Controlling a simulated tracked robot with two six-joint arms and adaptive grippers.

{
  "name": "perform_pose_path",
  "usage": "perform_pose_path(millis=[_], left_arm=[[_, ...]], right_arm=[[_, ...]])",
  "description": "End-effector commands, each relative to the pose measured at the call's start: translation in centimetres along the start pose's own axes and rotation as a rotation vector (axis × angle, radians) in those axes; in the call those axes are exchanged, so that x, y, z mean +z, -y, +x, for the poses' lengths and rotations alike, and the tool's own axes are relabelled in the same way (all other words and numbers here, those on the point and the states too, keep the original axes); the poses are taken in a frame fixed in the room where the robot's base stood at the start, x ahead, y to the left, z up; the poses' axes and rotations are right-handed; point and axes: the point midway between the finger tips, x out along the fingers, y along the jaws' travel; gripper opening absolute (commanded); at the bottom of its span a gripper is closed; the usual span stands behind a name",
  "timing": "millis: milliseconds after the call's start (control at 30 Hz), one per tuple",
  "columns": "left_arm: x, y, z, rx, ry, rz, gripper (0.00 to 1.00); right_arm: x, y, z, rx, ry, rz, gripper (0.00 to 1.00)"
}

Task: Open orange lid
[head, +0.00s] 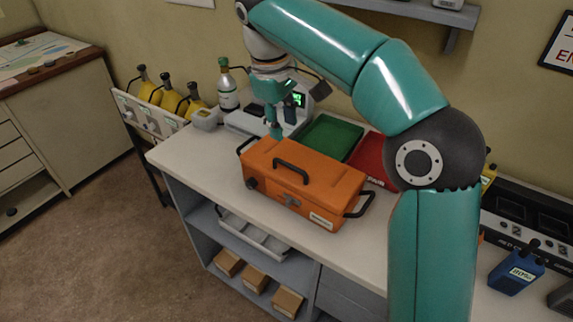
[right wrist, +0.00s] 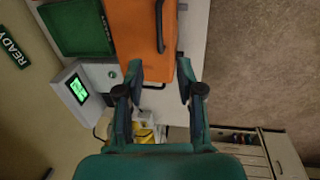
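An orange toolbox (head: 300,200) stands on the white counter, with its orange lid (head: 318,172) closed. A dark carry handle (head: 291,169) is on top of the lid and a latch (head: 291,200) is on the front. The lid also shows in the right wrist view (right wrist: 130,32). My right gripper (head: 274,126) is at the back-left edge of the toolbox. In the right wrist view its two fingers (right wrist: 160,76) are spread apart with nothing between them, near the toolbox's end. I cannot tell whether a fingertip touches the lid. My left gripper is not in view.
A green tray (head: 332,138) and a red tray (head: 371,160) lie behind the toolbox. A scale with a green display (head: 298,100) and a bottle (head: 228,90) stand close to the right gripper. A blue container (head: 516,272) is at the right. Bare counter (head: 190,152) shows left of the toolbox.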

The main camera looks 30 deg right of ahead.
Motion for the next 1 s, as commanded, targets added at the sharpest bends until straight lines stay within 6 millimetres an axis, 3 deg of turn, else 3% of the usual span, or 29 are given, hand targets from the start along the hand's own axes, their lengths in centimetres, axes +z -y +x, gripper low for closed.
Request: perform_pose_path(millis=[33,200,500,700,1000], left_arm=[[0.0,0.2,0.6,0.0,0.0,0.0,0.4],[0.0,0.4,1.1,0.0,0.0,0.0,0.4],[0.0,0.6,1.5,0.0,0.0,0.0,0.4],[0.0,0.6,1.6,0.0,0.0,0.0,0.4],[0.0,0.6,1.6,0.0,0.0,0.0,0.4]], right_arm=[[0.2,0.0,1.5,-0.002,0.004,0.001,0.37],[0.3,-0.1,5.2,-0.002,0.005,0.004,0.37],[0.2,-0.1,10.6,-0.002,0.003,0.004,0.37],[0.2,-0.1,12.2,-0.002,0.001,0.005,0.37],[0.2,-0.1,12.4,-0.001,0.0,0.005,0.37]])
